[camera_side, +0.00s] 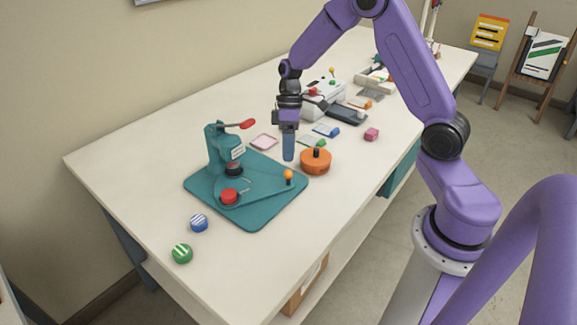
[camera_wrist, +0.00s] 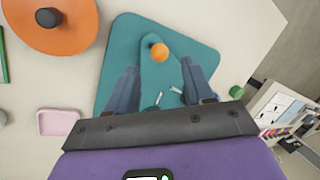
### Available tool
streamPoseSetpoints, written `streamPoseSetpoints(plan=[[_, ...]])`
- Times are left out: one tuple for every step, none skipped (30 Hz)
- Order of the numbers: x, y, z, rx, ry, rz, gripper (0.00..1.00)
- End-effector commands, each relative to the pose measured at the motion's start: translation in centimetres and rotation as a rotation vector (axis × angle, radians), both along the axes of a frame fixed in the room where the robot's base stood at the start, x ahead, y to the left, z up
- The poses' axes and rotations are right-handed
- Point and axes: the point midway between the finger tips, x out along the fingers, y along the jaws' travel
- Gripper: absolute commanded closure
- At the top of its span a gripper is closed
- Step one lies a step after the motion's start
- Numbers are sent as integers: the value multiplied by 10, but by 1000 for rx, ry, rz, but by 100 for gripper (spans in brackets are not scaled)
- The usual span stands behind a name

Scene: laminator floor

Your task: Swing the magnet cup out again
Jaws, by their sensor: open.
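The teal press (camera_side: 222,150) with a red-tipped lever stands on a teal base plate (camera_side: 255,217), which also shows in the wrist view (camera_wrist: 118,45). A red round cup (camera_side: 229,196) sits at the plate's front left, apart from the press column; whether it is the magnet cup I cannot tell. A teal swing arm runs right from it to an orange knob (camera_side: 288,174). My gripper (camera_side: 288,158) points down just above the knob. In the wrist view the open fingers (camera_wrist: 160,66) stand either side of the line to the orange knob (camera_wrist: 159,52), with nothing between them.
An orange round pot with a black knob (camera_side: 316,161) stands close right of my gripper. A pink tray (camera_side: 264,142) lies behind the plate. Blue-striped (camera_side: 199,223) and green-striped (camera_side: 182,253) round pieces lie at front left. The front table area is clear.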

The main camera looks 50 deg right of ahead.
Motion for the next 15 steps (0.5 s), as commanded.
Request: streamPoseSetpoints(plan=[[-2, 2, -9, 0, 4, 0, 48], [-4, 4, -14, -1, 5, 0, 48], [-5, 6, -20, 0, 4, -1, 48], [-6, 7, -24, 0, 4, 0, 48], [-7, 9, -28, -1, 3, 1, 48], [-8, 10, -33, 0, 3, 1, 48], [-8, 11, -36, 0, 2, 1, 48], [-8, 11, -38, 0, 1, 0, 48], [-9, 13, -41, 0, 2, -1, 48], [-10, 13, -43, 0, 2, -1, 48], [-10, 14, -45, 0, 0, -1, 48], [-10, 14, -47, 0, 0, -1, 48], [-10, 15, -47, -1, 0, -1, 48], [-10, 15, -48, -1, 0, -1, 48], [-10, 15, -49, -1, 0, -1, 48]])
